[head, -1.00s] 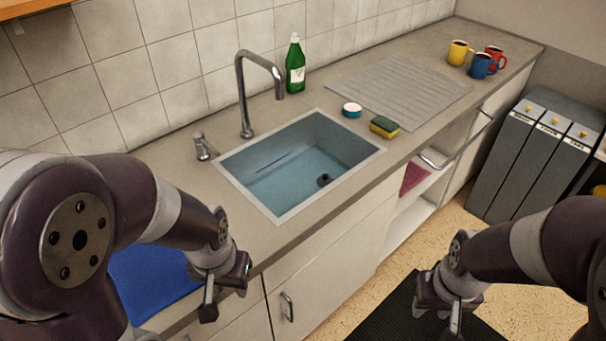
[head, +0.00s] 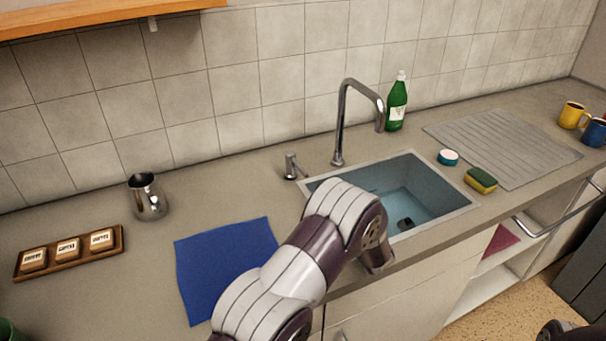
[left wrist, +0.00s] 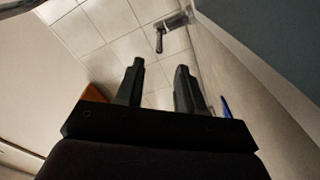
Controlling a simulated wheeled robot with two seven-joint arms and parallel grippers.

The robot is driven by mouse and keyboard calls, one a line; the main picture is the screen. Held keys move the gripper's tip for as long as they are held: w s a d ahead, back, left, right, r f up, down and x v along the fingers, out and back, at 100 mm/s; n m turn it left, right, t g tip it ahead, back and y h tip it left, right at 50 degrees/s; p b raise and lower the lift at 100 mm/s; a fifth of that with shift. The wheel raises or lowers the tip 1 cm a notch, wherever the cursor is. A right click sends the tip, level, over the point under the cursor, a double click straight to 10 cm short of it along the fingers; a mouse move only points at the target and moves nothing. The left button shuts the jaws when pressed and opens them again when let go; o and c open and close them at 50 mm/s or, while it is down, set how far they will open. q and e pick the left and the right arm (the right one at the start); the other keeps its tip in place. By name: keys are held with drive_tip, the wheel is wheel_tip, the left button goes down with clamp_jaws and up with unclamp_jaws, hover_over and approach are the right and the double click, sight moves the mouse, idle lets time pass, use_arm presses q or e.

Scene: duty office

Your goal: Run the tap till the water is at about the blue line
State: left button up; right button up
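The sink (head: 450,212) is set in the worktop; its left part is hidden behind my left arm. Its inside looks bluish and a dark drain (head: 405,224) shows; I cannot tell if there is water. No blue line is visible now. The tall metal tap (head: 341,125) arches over the sink, with no stream visible at its spout. Its small lever (head: 291,166) stands left of it. My left gripper's fingers (left wrist: 160,85) are apart and empty in the left wrist view, with what looks like the lever (left wrist: 160,40) beyond them. My right gripper is out of view.
A blue cloth (head: 225,262), a steel jug (head: 147,197) and a wooden tray (head: 70,262) of labelled blocks are on the left worktop. A green bottle (head: 396,104), round tub (head: 448,157), sponge (head: 481,179) and drainer (head: 505,145) are on the right. A shelf (head: 90,18) hangs above.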

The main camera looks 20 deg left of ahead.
sight(301, 168)
use_arm(q)
drive_tip(key=p+x, duration=0.1)
drive_tip(key=x, duration=0.5)
drive_tip(key=p+x, duration=0.1)
drive_tip(key=x, duration=0.4)
drive_tip(key=shift+w+a+r, duration=0.1)
drive_tip(key=shift+a+r, duration=0.1)
drive_tip(key=shift+a, duration=0.25)
drive_tip(key=shift+w+a, duration=0.3)
clamp_jaws()
